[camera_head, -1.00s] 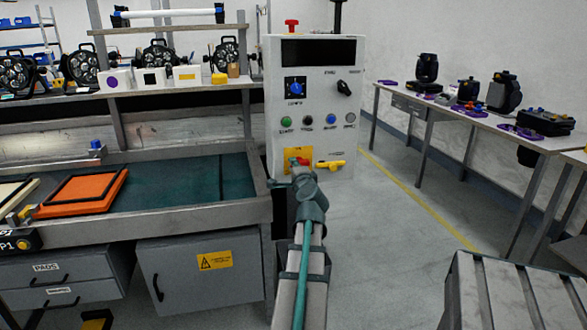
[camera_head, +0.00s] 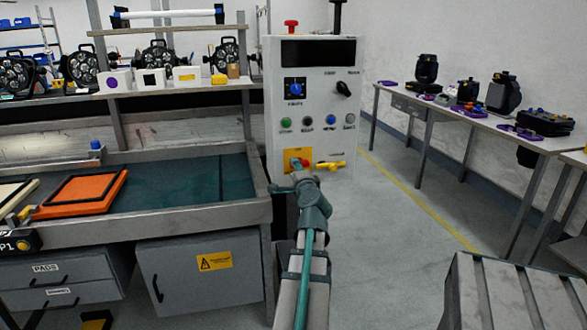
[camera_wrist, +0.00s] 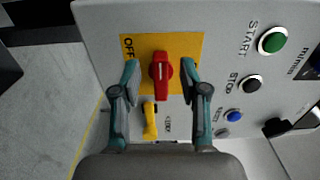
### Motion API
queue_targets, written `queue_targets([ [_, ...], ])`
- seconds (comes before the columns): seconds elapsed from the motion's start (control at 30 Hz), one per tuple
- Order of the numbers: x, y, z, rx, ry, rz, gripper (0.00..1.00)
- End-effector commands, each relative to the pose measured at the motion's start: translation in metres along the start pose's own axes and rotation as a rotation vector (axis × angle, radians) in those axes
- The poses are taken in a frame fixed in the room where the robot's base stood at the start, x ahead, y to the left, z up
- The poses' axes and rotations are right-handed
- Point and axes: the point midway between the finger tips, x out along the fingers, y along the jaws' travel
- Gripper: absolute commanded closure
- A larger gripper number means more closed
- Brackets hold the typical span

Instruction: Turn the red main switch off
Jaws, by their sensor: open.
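The red main switch (camera_wrist: 162,77) is a red rotary handle on a yellow plate (camera_wrist: 189,48) low on the grey control cabinet (camera_head: 311,103). In the wrist view its handle runs along the picture's vertical, and "OFF" is printed at the plate's upper left. My gripper (camera_wrist: 160,72) is open, with one finger on each side of the red handle and a small gap visible on both sides. I cannot tell whether the fingertips touch the plate. In the head view my arm hides most of the switch; a bit of red (camera_head: 304,161) shows beyond it.
A yellow lever (camera_wrist: 150,121) sits just beside the switch. Green (camera_wrist: 273,40), black (camera_wrist: 252,83) and blue (camera_wrist: 234,116) buttons lie on the same panel. A metal worktable (camera_head: 225,214) stands to the left. Open floor lies right of the cabinet.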

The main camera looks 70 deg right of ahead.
Motion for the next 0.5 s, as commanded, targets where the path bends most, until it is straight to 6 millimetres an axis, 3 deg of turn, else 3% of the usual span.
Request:
queue_targets([
  [0.03, -0.012, 0.001, 0.001, 0.0, 0.001, 0.0, 0.56],
  [0.23, -0.041, 0.001, 0.001, -0.001, 0.001, 0.0, 0.56],
  [0.5, -0.051, 0.0, 0.0, -0.001, -0.001, 0.0, 0.56],
])
